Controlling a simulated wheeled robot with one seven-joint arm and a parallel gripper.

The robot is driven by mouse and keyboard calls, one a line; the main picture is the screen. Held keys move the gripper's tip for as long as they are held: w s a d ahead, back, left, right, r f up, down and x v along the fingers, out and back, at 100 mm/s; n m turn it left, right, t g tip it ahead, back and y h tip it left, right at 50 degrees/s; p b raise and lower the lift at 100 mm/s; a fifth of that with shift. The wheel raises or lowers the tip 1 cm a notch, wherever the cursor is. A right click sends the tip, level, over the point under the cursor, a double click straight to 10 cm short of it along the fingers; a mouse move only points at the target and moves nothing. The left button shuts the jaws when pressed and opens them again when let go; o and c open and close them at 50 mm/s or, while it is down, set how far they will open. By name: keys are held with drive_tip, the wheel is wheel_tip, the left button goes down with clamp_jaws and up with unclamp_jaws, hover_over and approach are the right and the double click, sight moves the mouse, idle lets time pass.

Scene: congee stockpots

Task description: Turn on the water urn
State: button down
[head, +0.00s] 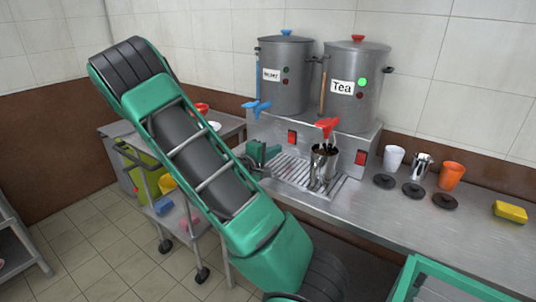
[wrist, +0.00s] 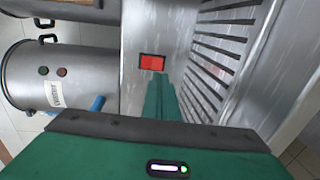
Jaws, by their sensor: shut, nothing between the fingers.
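The water urn (head: 284,75) is a grey metal pot with a blue lid knob and a blue tap (head: 257,106), at the left of two urns. Its two lamps look dark; they also show beside its label in the wrist view (wrist: 60,80). A red rocker switch (head: 292,136) sits on the metal base below it, and it shows black-framed in the wrist view (wrist: 152,62). My green gripper (head: 268,153) is shut and empty. In the wrist view its fingertips (wrist: 160,80) are close to the switch's lower edge; I cannot tell whether they touch it.
The tea urn (head: 352,88), with a lit green lamp and red tap, stands at right above another red switch (head: 361,157). A metal jug (head: 323,165) stands on the slotted drip tray (head: 288,170). Cups, black lids and a yellow sponge (head: 510,212) are on the counter.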

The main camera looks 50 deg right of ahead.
sight(290, 143)
drive_tip(key=d, duration=0.5)
drive_tip(key=d+f, duration=0.1)
drive_tip(key=d, duration=0.1)
drive_tip(key=shift+w+d, duration=0.15)
drive_tip(key=shift+w, duration=0.15)
drive_tip(key=shift+d, duration=0.2)
drive_tip(key=shift+a+f, duration=0.15)
drive_tip(key=shift+a, duration=0.4)
drive_tip(key=a, duration=0.4)
drive_tip(key=a+f, duration=0.1)
drive_tip(key=a, duration=0.3)
drive_tip(key=s+a, duration=0.1)
drive_tip(key=a, duration=0.4)
drive_tip(key=shift+f, duration=0.3)
